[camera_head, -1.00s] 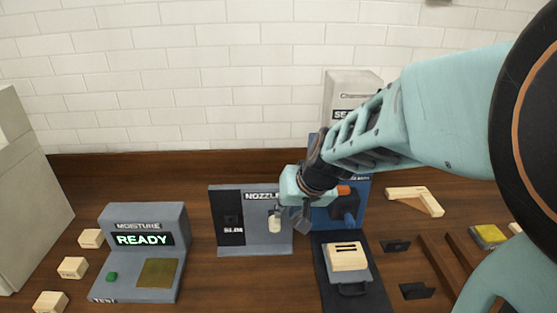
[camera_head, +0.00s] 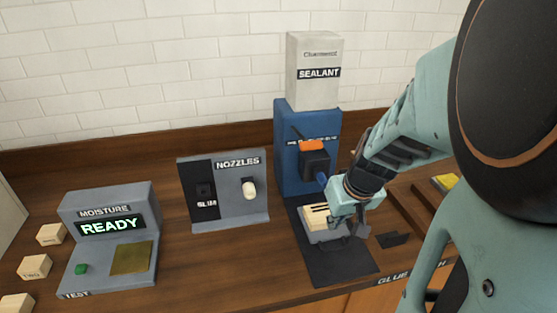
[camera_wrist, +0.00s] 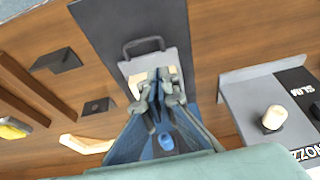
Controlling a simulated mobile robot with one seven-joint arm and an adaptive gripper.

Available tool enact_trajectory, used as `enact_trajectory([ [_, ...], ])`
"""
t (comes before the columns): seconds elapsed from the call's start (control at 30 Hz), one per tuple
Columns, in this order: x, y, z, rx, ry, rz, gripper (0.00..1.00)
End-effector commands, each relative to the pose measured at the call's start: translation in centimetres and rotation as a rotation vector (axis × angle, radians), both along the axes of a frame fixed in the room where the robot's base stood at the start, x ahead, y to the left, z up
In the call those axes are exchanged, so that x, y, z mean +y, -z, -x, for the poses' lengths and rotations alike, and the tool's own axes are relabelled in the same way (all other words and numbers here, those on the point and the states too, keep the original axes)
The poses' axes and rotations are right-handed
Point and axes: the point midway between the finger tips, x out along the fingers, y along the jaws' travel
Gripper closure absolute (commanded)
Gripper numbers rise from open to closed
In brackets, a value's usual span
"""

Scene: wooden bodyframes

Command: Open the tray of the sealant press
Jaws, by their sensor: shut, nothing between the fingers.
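The sealant press has a blue body (camera_head: 292,155) with a white SEALANT cartridge (camera_head: 313,88) on top and an orange part above its dark nozzle head (camera_head: 314,163). Its grey tray (camera_head: 326,237) sits on a dark base plate (camera_head: 338,265) and carries a pale wooden block (camera_head: 314,217) with dark slots. In the wrist view, the tray (camera_wrist: 173,54) shows a dark loop handle (camera_wrist: 143,42) at its front edge. My gripper (camera_head: 360,231) is shut and empty, over the tray's right side. The wrist view shows the closed fingers (camera_wrist: 160,86) over the block, which they partly hide.
Left of the press stands the NOZZLES holder (camera_head: 222,190) with a white nozzle (camera_head: 249,190). Further left is the moisture tester (camera_head: 110,235) reading READY, beside several wooden blocks. A small dark bracket (camera_head: 393,239) lies right of the base plate.

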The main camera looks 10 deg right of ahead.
Motion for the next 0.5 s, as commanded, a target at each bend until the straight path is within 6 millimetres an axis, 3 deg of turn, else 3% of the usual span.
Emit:
enact_trajectory([
  [0.27,-1.1,1.1,0.7,0.015,0.003,0.008,1.0],
  [0.5,-0.9,3.9,-0.2,0.017,0.003,0.005,1.0],
])
